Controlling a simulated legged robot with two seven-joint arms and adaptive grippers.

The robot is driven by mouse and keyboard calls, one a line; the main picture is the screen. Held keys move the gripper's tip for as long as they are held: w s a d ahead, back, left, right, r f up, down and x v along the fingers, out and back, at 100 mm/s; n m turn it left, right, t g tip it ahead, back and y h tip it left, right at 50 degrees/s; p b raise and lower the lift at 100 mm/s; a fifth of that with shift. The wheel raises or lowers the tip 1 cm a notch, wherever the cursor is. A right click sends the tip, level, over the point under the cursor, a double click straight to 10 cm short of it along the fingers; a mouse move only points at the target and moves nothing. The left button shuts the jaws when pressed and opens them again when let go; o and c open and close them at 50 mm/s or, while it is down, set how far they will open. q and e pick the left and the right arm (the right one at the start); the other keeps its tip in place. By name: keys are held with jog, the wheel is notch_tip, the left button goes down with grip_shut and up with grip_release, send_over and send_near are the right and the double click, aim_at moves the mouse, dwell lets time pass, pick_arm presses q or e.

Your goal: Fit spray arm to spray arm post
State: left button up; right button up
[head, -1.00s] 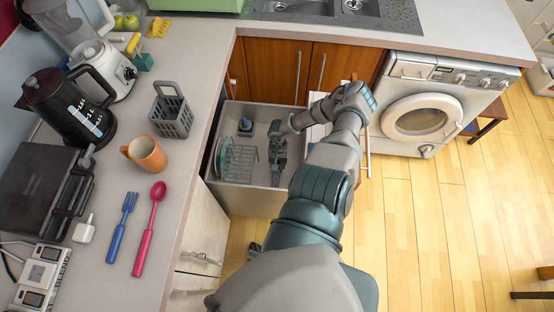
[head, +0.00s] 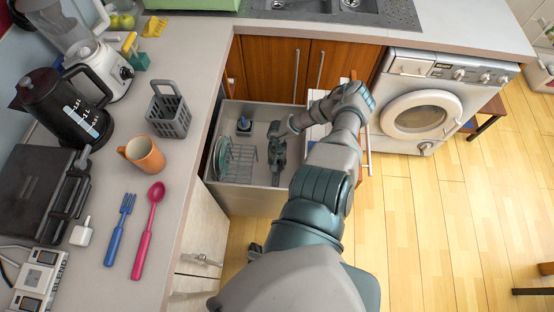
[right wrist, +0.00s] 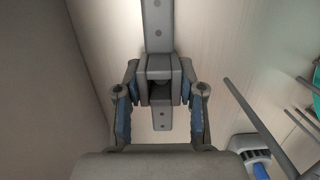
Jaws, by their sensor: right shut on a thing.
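The spray arm (right wrist: 158,28) is a long, flat grey bar with small holes. My right gripper (right wrist: 160,82) is shut on its middle block in the right wrist view, and a short end of the bar shows below the fingers. In the head view my right gripper (head: 278,148) is inside the open drawer-like tub (head: 228,201), right of the wire rack. I cannot make out the spray arm post; the gripper and bar may hide it. A small dark part at the lower left of my right arm looks like my left gripper (head: 255,248); its fingers are unclear.
The wire rack (head: 238,161) with green plates (head: 222,156) stands at the tub's left. The tub walls are close around my right gripper. A counter with utensils is on the left.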

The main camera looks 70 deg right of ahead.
jog(key=shift+f, duration=0.25)
jog(key=o, duration=1.2)
jog(key=shift+o, duration=0.2)
jog(key=shift+r, duration=0.1)
notch_tip(320, 180, up, 12)
jog(key=d, duration=0.1)
jog(key=shift+w+d+f, duration=0.2)
jog(key=shift+w+d, duration=0.15)
